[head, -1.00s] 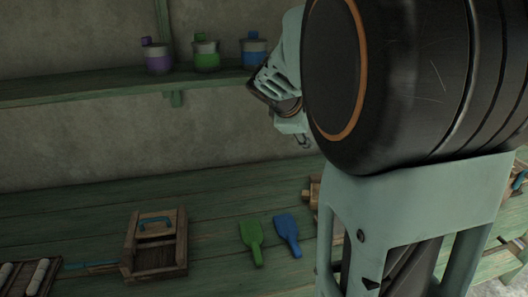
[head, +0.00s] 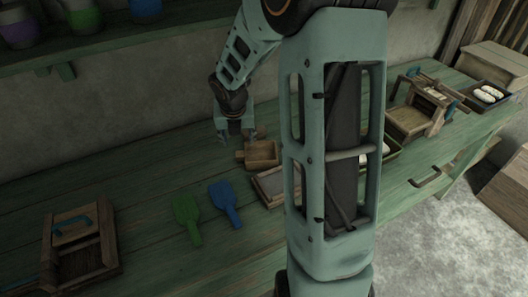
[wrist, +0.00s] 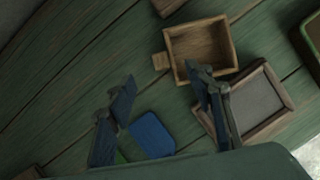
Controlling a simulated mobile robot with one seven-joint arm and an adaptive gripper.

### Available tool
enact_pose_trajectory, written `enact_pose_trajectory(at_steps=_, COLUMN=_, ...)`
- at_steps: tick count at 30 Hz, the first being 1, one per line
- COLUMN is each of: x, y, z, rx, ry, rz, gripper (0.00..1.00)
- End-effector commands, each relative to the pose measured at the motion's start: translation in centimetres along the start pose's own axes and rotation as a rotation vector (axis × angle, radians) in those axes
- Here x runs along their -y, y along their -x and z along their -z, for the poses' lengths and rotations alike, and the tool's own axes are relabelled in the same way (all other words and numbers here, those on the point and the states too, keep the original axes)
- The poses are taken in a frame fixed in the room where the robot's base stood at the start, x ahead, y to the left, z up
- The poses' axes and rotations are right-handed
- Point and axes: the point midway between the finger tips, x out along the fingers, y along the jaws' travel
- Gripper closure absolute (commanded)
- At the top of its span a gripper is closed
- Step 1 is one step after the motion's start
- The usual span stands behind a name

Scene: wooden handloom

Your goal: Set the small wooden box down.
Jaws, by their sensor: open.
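The small wooden box (head: 264,153) is an open, empty tray-like box with a short tab on its left side. It rests on the green bench near the wall, and it also shows in the wrist view (wrist: 201,45). My gripper (head: 236,134) is low over the bench, just left of and behind the box in the head view. In the wrist view my gripper (wrist: 161,74) has its two fingers spread with nothing between them. The right finger overlaps the box's near edge; whether it touches cannot be told.
A framed grey panel (wrist: 258,103) lies close beside the box. Blue (head: 226,204) and green (head: 187,217) scoops lie nearer on the bench (head: 150,190). A wooden box with a blue handle (head: 78,246) stands at left. A small wooden loom (head: 420,107) stands at right.

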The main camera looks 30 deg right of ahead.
Motion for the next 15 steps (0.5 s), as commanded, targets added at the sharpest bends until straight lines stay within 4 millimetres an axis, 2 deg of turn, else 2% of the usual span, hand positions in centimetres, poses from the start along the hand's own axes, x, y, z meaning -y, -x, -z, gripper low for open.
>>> enact_pose_trajectory(at_steps=6, x=-0.1, y=-3.7, z=0.3, rx=-0.005, ry=0.010, rz=-0.002, gripper=0.52)
enact_pose_trajectory(at_steps=15, x=0.1, y=-6.3, z=0.3, rx=-0.003, ry=0.009, rz=-0.001, gripper=0.52)
